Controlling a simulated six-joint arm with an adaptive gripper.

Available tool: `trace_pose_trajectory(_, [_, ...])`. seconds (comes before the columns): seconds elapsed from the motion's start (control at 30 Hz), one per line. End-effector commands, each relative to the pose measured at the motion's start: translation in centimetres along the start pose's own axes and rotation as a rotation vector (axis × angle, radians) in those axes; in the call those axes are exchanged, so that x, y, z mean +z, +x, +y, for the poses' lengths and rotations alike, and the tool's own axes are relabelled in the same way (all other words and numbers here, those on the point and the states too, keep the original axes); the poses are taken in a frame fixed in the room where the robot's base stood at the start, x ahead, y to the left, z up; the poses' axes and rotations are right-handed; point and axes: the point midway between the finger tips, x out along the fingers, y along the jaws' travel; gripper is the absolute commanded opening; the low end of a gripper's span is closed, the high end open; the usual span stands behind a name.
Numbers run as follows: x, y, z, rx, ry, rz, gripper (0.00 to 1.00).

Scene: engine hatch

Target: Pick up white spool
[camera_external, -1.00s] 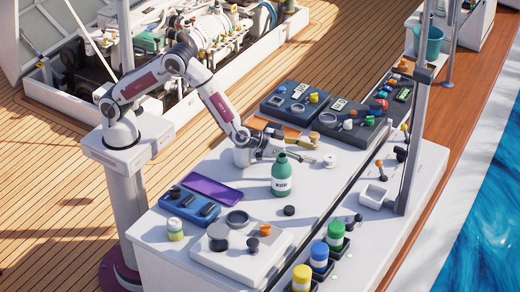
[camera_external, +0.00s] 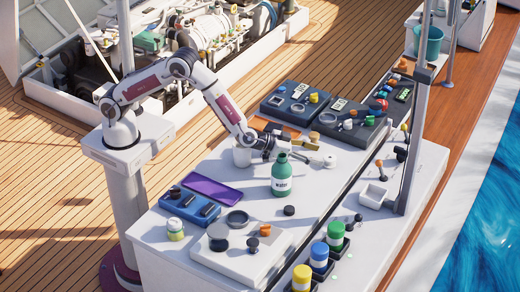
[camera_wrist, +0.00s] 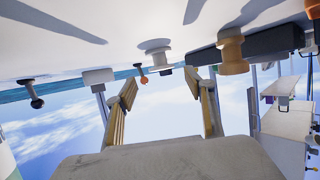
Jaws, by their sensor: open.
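The white spool (camera_external: 330,161) lies on the white bench top, to the right of my gripper (camera_external: 308,150). In the wrist view, which looks upside down, the white spool (camera_wrist: 155,50) shows beyond and between my two fingertips (camera_wrist: 162,86). My gripper is open and empty, held low over the bench and pointing toward the spool. A gap is visible between the fingertips and the spool. The green bottle in front partly hides the lower side of my gripper in the external view.
A green bottle (camera_external: 281,175) stands close in front of my gripper. A wooden spool (camera_wrist: 233,52) is beside the white one in the wrist view. Dark trays (camera_external: 352,128) sit behind, and a metal post (camera_external: 413,150) rises at the right. Bench space lies around the white spool.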

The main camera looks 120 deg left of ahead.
Motion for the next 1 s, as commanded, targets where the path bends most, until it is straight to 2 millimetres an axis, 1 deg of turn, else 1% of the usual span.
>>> trace_pose_trajectory(0.23, [0.0,0.1,0.0,0.000,0.000,0.000,0.54])
trace_pose_trajectory(0.37, [0.1,0.5,-0.1,-0.001,0.000,-0.001,0.54])
trace_pose_trajectory(0.8, [0.1,4.1,-0.3,-0.001,-0.001,0.000,0.54])
trace_pose_trajectory(1.0, [0.1,5.0,-0.3,0.000,0.000,-0.002,0.54])
